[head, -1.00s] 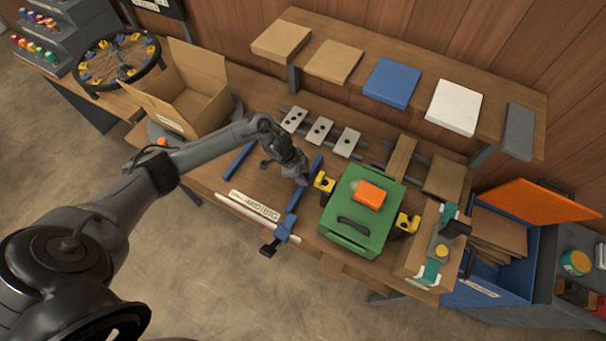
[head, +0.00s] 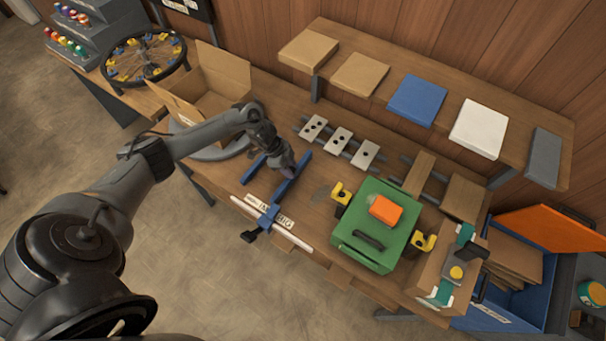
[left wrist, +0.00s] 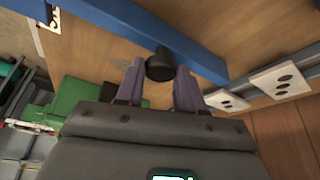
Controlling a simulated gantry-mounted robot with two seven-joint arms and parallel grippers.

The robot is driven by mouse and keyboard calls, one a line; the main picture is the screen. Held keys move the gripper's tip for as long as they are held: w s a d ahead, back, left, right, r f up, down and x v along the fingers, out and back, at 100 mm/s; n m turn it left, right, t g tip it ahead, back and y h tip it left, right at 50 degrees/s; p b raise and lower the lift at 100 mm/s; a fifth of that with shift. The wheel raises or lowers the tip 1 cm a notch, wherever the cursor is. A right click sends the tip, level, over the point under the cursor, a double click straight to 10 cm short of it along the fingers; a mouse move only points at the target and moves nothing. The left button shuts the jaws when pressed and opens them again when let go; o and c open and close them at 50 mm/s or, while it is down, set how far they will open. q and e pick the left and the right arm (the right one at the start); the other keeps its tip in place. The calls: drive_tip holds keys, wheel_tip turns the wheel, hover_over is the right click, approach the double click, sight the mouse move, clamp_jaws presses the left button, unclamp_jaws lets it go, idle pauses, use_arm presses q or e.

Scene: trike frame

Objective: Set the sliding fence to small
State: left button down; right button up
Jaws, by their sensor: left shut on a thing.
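The sliding fence (head: 297,174) is a blue bar standing across the bench, with a blue slide block and black clamp (head: 268,214) at its near end on a white rail (head: 292,236). A fixed blue bar (head: 254,169) lies parallel to its left, with a narrow gap between. A size label strip (head: 285,222) runs along the rail; "BIG" reads at its right, and the block hides part of the rest. My left gripper (head: 287,166) is shut on the fence's black knob (left wrist: 160,65); the blue fence bar (left wrist: 150,38) crosses the wrist view. My right gripper is not in view.
A green case (head: 376,222) with an orange block (head: 386,210) stands between yellow clamps right of the fence. Grey plates with holes (head: 338,141) lie behind. An open cardboard box (head: 213,92) stands at back left.

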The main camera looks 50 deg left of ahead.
use_arm(q)
drive_tip(key=a, duration=0.2)
drive_tip(key=shift+s+a, duration=0.35)
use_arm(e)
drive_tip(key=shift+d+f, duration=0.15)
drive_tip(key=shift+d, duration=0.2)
use_arm(q)
drive_tip(key=c, duration=1.1)
unclamp_jaws()
drive_tip(key=shift+a, duration=0.1)
drive_tip(key=o, duration=0.4)
drive_tip(key=shift+a, duration=0.1)
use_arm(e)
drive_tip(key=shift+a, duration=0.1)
use_arm(q)
drive_tip(key=v, duration=1)
drive_tip(key=shift+s+r, duration=0.15)
drive_tip(key=shift+r, duration=0.15)
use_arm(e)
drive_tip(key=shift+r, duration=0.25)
